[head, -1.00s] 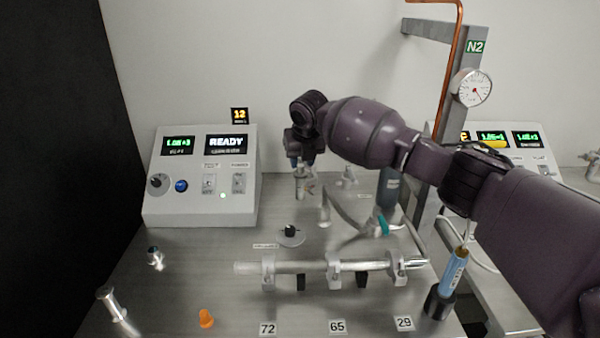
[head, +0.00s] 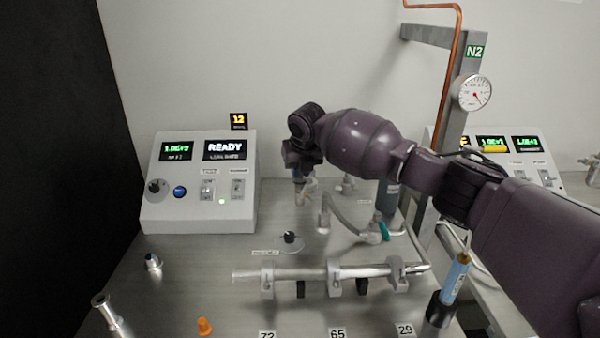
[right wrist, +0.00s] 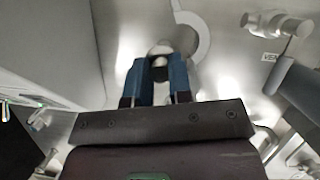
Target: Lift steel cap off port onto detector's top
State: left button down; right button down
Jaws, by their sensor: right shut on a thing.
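My right gripper (head: 302,179) is beside the right side of the detector, a grey console (head: 225,177) with a READY display. In the right wrist view its two blue fingers (right wrist: 161,82) are shut on the round steel cap (right wrist: 160,62). In the head view the gripper and wrist hide most of the cap. The upright metal port (head: 304,197) shows just under the fingers. I cannot tell whether the cap still touches the port. The detector's flat top (head: 209,133) looks clear along its edge. My left gripper is not in view.
A small orange display (head: 238,120) stands behind the detector. A hose with a teal valve (head: 378,231) and a dark cylinder (head: 388,197) are to the right. A clamped metal tube (head: 310,272) lies in front.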

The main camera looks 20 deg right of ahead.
jog(key=shift+r, duration=0.5)
notch_tip(320, 180, up, 22)
jog(key=p, duration=0.3)
jog(key=shift+s+f, duration=0.1)
dwell(0.5)
